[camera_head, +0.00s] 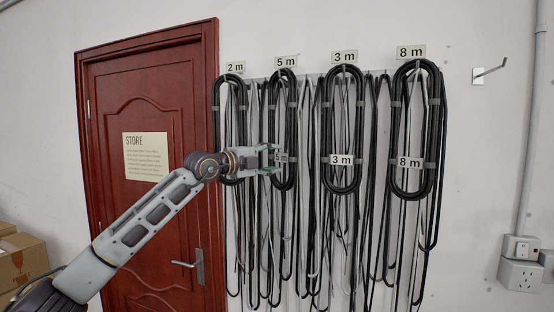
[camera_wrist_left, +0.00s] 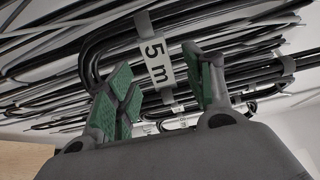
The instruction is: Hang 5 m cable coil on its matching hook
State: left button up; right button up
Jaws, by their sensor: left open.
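The 5 m cable coil (camera_head: 271,112) is a long black oval loop hanging on the wall below the "5 m" sign (camera_head: 286,61). Its "5 m" tag (camera_head: 281,157) is near its lower end. My left gripper (camera_head: 274,158) is open in front of the lower part of this coil, beside the tag. In the left wrist view, the green-padded fingers of my left gripper (camera_wrist_left: 165,90) stand apart, with the "5 m" tag (camera_wrist_left: 157,62) showing between and beyond them. I cannot tell whether they touch the coil. The hook is hidden. My right gripper is not in view.
Other black coils hang under the 2 m (camera_head: 235,68), 3 m (camera_head: 344,56) and 8 m (camera_head: 411,51) signs, with loose cables dangling around them. An empty hook (camera_head: 488,71) is at the right. A red door (camera_head: 150,90) and cardboard boxes (camera_head: 22,262) are at the left.

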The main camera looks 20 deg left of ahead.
pick_arm(q)
jog(key=v, duration=0.7)
jog(key=shift+s, duration=0.2)
jog(key=shift+a, duration=0.1)
dwell(0.3)
